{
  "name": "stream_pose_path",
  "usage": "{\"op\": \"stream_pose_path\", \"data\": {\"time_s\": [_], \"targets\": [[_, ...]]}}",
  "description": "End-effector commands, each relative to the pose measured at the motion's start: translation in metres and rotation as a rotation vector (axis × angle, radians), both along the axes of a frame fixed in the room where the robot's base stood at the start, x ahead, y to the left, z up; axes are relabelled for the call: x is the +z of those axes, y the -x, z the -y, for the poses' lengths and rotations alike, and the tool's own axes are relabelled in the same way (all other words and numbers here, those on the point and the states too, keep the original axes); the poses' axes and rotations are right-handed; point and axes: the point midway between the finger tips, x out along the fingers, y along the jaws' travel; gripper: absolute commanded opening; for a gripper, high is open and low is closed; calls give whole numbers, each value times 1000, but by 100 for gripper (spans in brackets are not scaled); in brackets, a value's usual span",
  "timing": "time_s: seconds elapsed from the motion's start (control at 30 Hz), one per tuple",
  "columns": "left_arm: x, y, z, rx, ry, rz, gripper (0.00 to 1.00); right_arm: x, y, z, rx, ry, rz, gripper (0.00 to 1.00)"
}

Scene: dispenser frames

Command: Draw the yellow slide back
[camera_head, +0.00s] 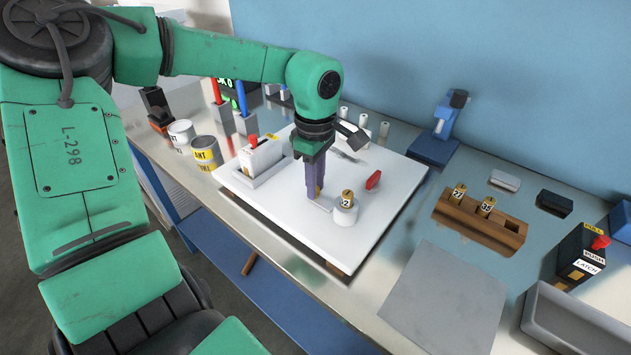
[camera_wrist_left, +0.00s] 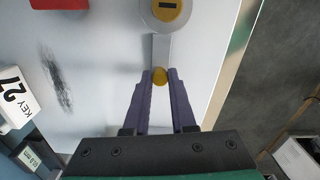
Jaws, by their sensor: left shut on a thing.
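My left gripper (camera_head: 317,190) reaches down over the white board (camera_head: 392,205) with its purple fingers shut on a small rounded yellow slide knob. In the left wrist view the yellow slide (camera_wrist_left: 160,76) sits between the tips of the left gripper (camera_wrist_left: 159,80). A pale flat bar (camera_wrist_left: 161,50) runs from the knob to a round white dispenser (camera_wrist_left: 146,14) with a yellow top and dark slot. In the head view the dispenser (camera_head: 346,212) stands just right of the fingers. The fingers hide most of the knob there. My right gripper is not in view.
A red piece (camera_head: 373,180) lies on the board behind the dispenser. A white block in a holder (camera_head: 262,158) stands left of my gripper. A wooden rack (camera_head: 478,222) with labelled cylinders and a grey mat (camera_head: 440,300) lie to the right. The board's front part is clear.

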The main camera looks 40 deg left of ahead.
Motion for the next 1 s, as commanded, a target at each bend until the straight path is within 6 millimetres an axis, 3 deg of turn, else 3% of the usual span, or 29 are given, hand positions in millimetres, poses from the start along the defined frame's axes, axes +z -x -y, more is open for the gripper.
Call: {"op": "stream_pose_path", "data": {"time_s": [0.67, 1.0], "targets": [[2, -2, 0, 0, 1, 6, 0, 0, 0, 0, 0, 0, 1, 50], [3, -1, -27, 0, -1, 8, 0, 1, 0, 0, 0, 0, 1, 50]]}}
